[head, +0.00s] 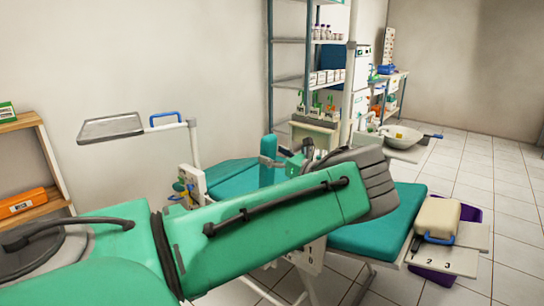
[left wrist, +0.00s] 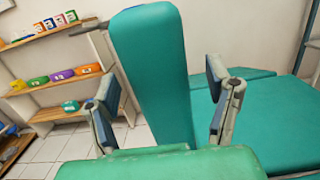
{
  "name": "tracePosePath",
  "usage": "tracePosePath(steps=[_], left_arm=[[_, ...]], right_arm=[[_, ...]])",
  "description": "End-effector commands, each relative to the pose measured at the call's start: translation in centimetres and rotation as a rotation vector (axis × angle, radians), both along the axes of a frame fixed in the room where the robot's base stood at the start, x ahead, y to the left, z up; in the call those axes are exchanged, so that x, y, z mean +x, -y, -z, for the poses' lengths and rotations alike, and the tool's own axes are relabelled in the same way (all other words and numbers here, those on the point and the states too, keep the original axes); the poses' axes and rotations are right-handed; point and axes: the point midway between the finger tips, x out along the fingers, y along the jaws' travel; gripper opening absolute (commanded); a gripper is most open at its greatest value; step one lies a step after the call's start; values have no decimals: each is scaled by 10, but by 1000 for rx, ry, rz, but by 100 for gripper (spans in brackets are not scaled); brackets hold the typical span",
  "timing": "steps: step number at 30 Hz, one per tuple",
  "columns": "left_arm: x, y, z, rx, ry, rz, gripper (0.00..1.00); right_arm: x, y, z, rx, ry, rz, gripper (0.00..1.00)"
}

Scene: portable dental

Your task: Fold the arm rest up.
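The teal padded arm rest (left wrist: 152,70) stands large between the two fingers of my left gripper (left wrist: 165,98) in the left wrist view. The fingers are spread, one on each side of it. The right finger is close to its side, but I cannot tell whether either finger touches. In the head view, a teal upright pad that looks like the arm rest (head: 268,152) rises beside the chair. My left gripper (head: 296,163) is there too, partly hidden behind my forearm. The teal chair (head: 378,226) lies behind my arm. My right gripper is not in view.
A grey tray (head: 110,127) on a post stands left of the chair. A basin (head: 402,134) and a stocked shelf rack (head: 289,83) stand behind. A beige box (head: 437,219) sits on a board at the chair's right. Tiled floor is clear at the far right.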

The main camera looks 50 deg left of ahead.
Motion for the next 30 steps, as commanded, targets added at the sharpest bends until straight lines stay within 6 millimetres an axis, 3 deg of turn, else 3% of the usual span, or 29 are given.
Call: tracePosePath(steps=[8,21,30], left_arm=[[2,4,2,-2,-1,0,72],[23,95,8,5,0,3,72],[29,119,13,2,-1,0,72]], right_arm=[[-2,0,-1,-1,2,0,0],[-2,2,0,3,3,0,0],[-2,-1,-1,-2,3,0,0]])
